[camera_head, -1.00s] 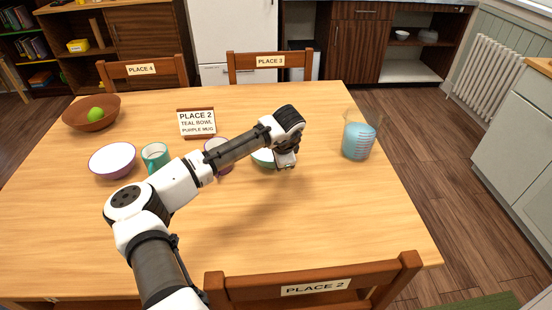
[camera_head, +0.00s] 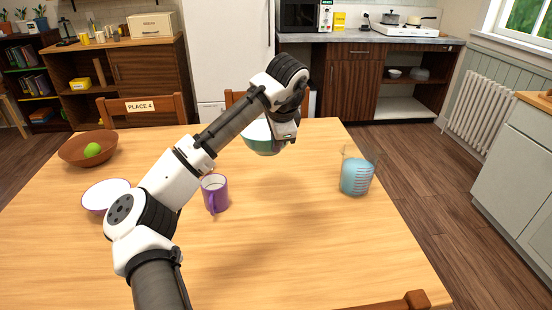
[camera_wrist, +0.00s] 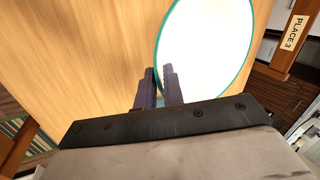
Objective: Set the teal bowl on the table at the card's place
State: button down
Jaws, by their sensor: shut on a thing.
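The teal bowl (camera_head: 263,140), white inside, is in my gripper (camera_head: 285,138), up off the table (camera_head: 290,230). In the wrist view the bowl (camera_wrist: 210,50) fills the upper middle, and its teal rim passes between the two dark fingers of my gripper (camera_wrist: 160,75), which are shut on it. The purple mug (camera_head: 215,194) stands on the table below my forearm. Of the near chair (camera_head: 415,300), only a top corner shows.
A white and purple bowl (camera_head: 100,197) is partly behind my arm at left. A brown bowl (camera_head: 75,152) with a green fruit (camera_head: 92,150) is at the far left. A jug of blue liquid (camera_head: 356,176) stands at right. The table's front middle is clear.

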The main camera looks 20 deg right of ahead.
aim_at(267, 262)
jog(key=l+u, duration=0.1)
jog(key=u, duration=0.2)
jog(key=k+l+u, duration=0.1)
jog(key=u, duration=0.25)
jog(key=k+l+u, duration=0.5)
jog(key=k+l, duration=0.75)
jog(key=k, duration=0.2)
jog(key=l+u, duration=0.05)
